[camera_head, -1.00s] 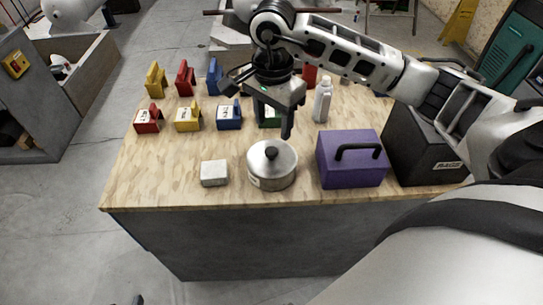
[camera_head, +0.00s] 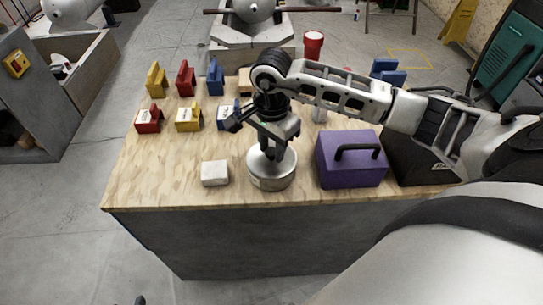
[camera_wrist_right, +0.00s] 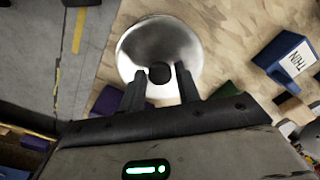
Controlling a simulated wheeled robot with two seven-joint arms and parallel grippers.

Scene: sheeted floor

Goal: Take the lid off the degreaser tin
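The degreaser tin (camera_head: 272,180) is a round silver tin with a pale label, standing near the front of the wooden bench. Its shiny lid (camera_wrist_right: 150,38) has a black knob (camera_wrist_right: 159,73), and the lid looks seated on the tin. My right gripper (camera_head: 275,150) points down over the lid and hides the knob in the head view. In the right wrist view its two fingers (camera_wrist_right: 160,82) are open, one on either side of the knob with gaps visible. Whether the fingertips are level with the knob is unclear. My left gripper is not in view.
A white-grey block (camera_head: 214,173) sits left of the tin, and a purple box (camera_head: 350,165) with a black handle stands close on its right. Red, yellow and blue holders (camera_head: 188,117) stand in rows behind. The bench's front left is clear.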

